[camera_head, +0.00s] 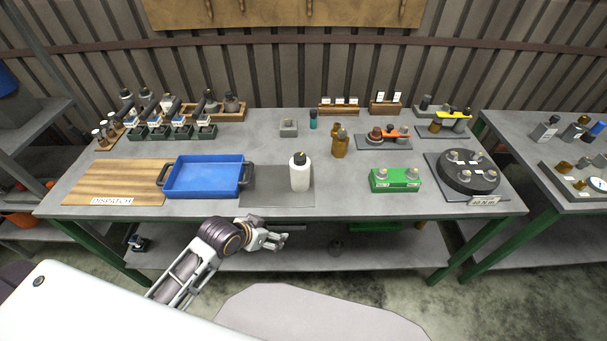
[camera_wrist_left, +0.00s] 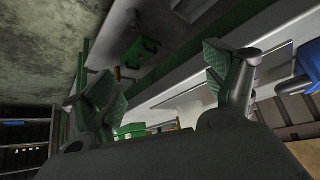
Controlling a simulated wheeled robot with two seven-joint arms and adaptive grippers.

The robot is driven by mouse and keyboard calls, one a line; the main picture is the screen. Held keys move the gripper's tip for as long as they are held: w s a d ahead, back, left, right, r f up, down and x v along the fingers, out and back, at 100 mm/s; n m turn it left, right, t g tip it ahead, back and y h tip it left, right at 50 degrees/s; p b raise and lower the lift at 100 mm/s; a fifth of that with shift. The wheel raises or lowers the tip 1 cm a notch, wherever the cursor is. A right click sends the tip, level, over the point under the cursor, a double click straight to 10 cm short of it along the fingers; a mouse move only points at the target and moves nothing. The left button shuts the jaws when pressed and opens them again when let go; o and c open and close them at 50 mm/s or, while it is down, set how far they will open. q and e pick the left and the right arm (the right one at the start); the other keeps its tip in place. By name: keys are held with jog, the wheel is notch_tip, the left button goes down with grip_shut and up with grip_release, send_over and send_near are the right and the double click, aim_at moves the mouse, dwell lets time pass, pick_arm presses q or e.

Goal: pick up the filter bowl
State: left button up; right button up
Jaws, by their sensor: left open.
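I cannot tell for sure which part is the filter bowl. Small metallic round parts (camera_head: 381,173) sit on a green block (camera_head: 395,186) at the right of the bench. A small dark round item (camera_head: 336,246) lies on the lower shelf, too small to identify. My left gripper (camera_head: 282,239) is in front of the bench's front edge, below the white bottle (camera_head: 300,172). Its two green-padded fingers are spread wide and empty in the left wrist view (camera_wrist_left: 160,85). My right gripper is not in view.
A blue tray (camera_head: 205,190) stands left of a dark grey mat (camera_head: 262,200) carrying the bottle. A black round fixture (camera_head: 468,184) stands at the right end. An amber bottle (camera_head: 340,148) stands behind. The grey bench top (camera_head: 270,147) has free room around its middle.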

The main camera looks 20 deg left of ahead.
pick_arm(q)
jog(key=r, duration=0.1)
jog(key=m+t+h, duration=0.2)
jog(key=t+h, duration=0.2)
jog(key=t, duration=0.1)
send_near(293, 175)
jog(key=shift+w+a, duration=0.1)
jog(key=shift+w, duration=0.1)
jog(key=shift+w+f, duration=0.1)
jog(key=shift+x, duration=4.15)
jog(key=shift+f, duration=0.1)
jog(key=shift+p, duration=0.3)
jog(key=shift+s+f+p+x, duration=0.1)
jog(key=shift+f+p+x, duration=0.05)
jog(key=shift+x, duration=1.15)
jog(key=shift+s+f+p+x, duration=0.1)
jog(key=shift+f+p+x, duration=0.05)
jog(key=shift+x, duration=1.15)
